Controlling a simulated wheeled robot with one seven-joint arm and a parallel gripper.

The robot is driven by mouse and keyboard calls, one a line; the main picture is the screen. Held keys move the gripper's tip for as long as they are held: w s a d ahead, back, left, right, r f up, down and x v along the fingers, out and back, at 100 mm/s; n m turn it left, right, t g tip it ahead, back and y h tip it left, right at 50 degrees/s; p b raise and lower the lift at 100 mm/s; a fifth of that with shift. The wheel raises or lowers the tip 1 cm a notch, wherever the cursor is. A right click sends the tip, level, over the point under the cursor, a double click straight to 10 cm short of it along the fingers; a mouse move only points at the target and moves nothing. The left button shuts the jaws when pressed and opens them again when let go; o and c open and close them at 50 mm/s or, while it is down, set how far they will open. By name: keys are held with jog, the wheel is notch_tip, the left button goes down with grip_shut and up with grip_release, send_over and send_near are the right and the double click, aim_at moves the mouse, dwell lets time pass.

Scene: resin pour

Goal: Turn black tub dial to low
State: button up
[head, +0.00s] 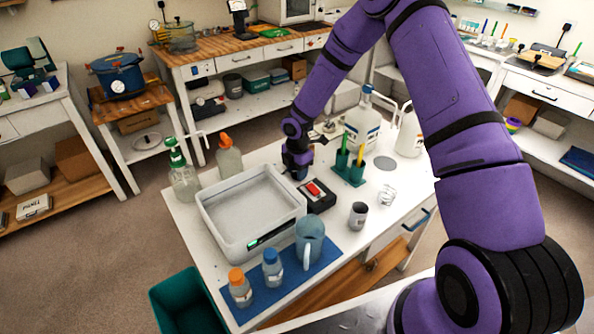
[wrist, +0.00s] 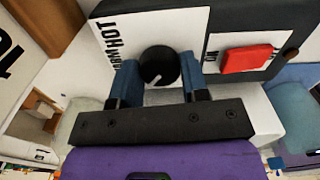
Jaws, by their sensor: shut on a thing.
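The black dial (wrist: 158,64) is a round knob on a white label plate, between my gripper's two blue fingers (wrist: 157,84) in the wrist view. My gripper is shut on the dial. A short white pointer mark on it points down and slightly left in that view. The plate shows the words WARM and HOT at its left; no LOW word is visible. The dial sits on a black box (head: 320,203) with a red switch (head: 316,190), which also shows in the wrist view (wrist: 247,58). In the head view my gripper (head: 298,172) hides the dial.
A large white tub (head: 228,191) stands left of the black box. A green rack (head: 347,174) stands to its right and a grey cup (head: 358,215) in front right. A blue mat (head: 322,262) at the front holds a jug (head: 309,240) and two bottles.

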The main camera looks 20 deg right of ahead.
jog(key=o, duration=0.9)
jog(key=shift+r, duration=0.1)
notch_tip(320, 180, up, 11)
jog(key=shift+f, duration=0.2)
